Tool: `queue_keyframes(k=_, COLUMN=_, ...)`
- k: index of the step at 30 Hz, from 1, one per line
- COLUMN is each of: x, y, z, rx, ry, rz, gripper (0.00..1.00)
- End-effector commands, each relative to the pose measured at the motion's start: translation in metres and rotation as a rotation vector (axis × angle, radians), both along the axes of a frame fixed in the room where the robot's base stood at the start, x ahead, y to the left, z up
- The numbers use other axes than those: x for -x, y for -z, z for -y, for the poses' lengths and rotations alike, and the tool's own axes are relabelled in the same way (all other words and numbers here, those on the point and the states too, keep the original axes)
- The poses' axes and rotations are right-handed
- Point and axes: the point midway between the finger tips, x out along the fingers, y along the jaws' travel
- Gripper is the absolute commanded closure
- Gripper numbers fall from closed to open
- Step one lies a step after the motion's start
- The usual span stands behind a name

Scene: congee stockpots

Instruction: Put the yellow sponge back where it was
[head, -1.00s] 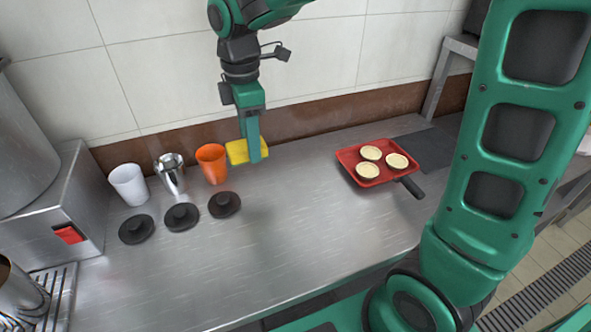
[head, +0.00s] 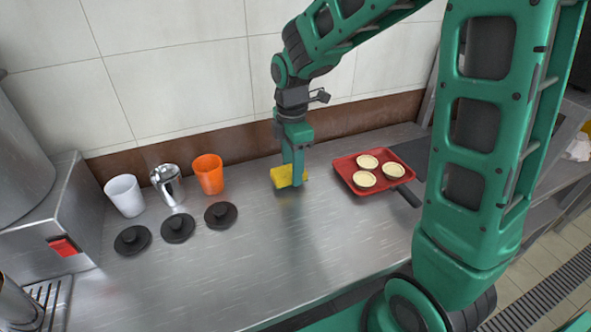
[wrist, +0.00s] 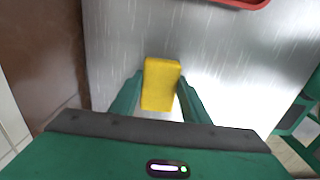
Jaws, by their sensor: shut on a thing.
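The yellow sponge (head: 286,176) is a small block held between the fingers of my gripper (head: 293,180). It is low over the steel counter, between the orange cup and the red tray. I cannot tell whether it touches the counter. In the wrist view the sponge (wrist: 161,84) sits between the two green fingertips of my gripper (wrist: 160,92). In the head view a finger hides part of its right side.
The red tray (head: 346,168) with three tarts stands to the right, its dark handle toward the front. An orange cup (head: 208,174), a metal cup (head: 167,184) and a white cup (head: 125,196) stand left, with black lids (head: 221,214) before them. The counter (head: 270,250) in front is clear.

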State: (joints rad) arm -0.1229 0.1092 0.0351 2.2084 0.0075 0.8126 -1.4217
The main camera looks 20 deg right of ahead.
Motion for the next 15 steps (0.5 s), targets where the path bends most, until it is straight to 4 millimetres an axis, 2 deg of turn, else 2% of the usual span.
queue_keyframes(k=4, x=0.0, y=0.014, z=0.0, rx=0.0, ry=0.001, rz=-0.001, gripper=0.79)
queue_keyframes(k=15, x=0.0, y=0.017, z=0.001, rx=0.0, ry=0.002, rz=0.0, gripper=0.79)
